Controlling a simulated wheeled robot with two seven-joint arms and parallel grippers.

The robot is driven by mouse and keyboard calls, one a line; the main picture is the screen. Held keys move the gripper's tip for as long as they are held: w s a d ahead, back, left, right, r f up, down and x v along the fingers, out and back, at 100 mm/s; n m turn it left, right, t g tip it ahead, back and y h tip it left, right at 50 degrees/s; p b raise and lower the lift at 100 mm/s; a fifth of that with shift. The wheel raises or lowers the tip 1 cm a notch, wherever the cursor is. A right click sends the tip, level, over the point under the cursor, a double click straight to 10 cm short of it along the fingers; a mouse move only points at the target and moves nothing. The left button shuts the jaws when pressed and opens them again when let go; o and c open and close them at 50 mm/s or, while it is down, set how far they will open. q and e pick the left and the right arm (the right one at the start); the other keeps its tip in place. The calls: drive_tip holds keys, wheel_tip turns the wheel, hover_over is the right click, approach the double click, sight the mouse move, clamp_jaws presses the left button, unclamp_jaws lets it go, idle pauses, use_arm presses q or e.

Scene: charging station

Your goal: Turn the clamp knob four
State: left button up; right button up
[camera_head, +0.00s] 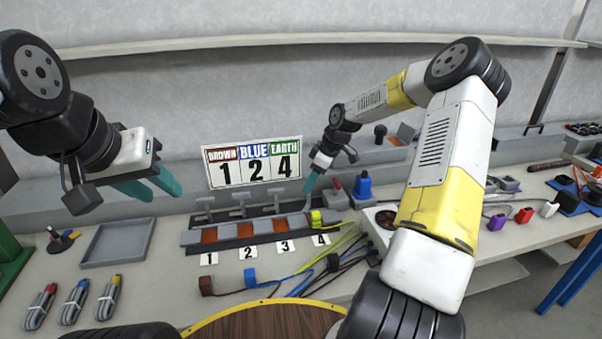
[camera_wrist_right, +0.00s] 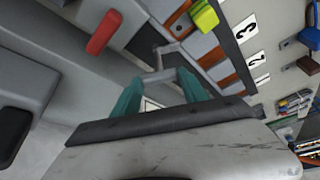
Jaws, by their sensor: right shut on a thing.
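The terminal block (camera_head: 218,241) stands on the bench behind labels 1 to 4. In the right wrist view the grey crossbar of clamp knob four (camera_wrist_right: 158,76) lies between the teal fingertips (camera_wrist_right: 157,84). A yellow-green connector (camera_head: 316,218) sits in slot four and also shows in the wrist view (camera_wrist_right: 204,16). My left gripper (camera_head: 147,184) is open and empty, above the bench's left part.
A sign (camera_head: 253,163) reads brown 1, blue 2, earth 4. A brown connector (camera_head: 206,285) and a blue connector (camera_head: 250,276) lie in front of the block with loose cables. An empty grey tray (camera_head: 117,242) lies left. A blue item (camera_head: 362,186) stands right of the block.

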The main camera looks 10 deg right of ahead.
drive_tip(key=n+g, duration=0.1)
drive_tip(key=n, duration=0.2)
drive_tip(key=n+g, duration=0.1)
drive_tip(key=n, duration=0.2)
drive_tip(key=shift+w+d, duration=0.15)
drive_tip(key=shift+w, duration=0.05)
drive_tip(key=shift+n+g, duration=0.3)
drive_tip(key=o, duration=1.4)
drive_tip(key=v, duration=0.7)
drive_tip(key=shift+d+r, duration=0.3)
